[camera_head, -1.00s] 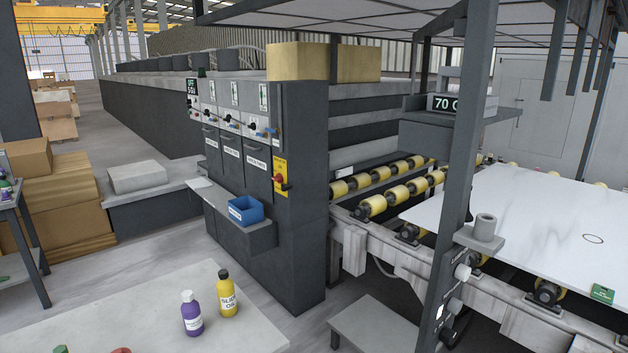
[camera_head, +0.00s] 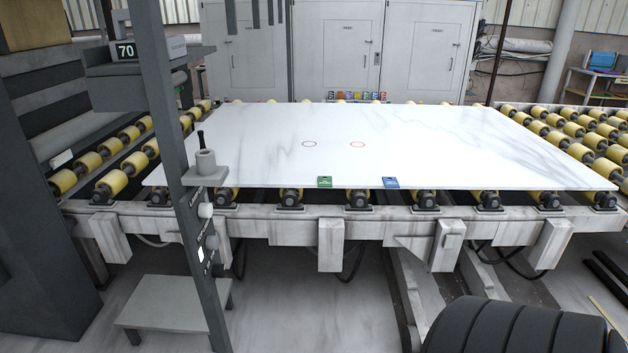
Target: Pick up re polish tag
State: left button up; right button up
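A green tag (camera_head: 324,182) and a blue tag (camera_head: 390,183) lie apart on the front edge of the white slab (camera_head: 450,145). A row of several small coloured tags (camera_head: 358,96) stands behind the slab's far edge. Their print is too small to read, so I cannot tell which is the re polish tag. Neither of my grippers is in view.
The slab rests on yellow rollers (camera_head: 87,164) of a grey conveyor frame (camera_head: 280,224). A low grey step (camera_head: 175,300) is below.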

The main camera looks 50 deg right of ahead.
aim_at(322, 183)
jog(key=z, duration=1.6)
jog(key=i+z, duration=0.35)
jog(key=i, duration=1.1)
jog(key=i+j, duration=0.05)
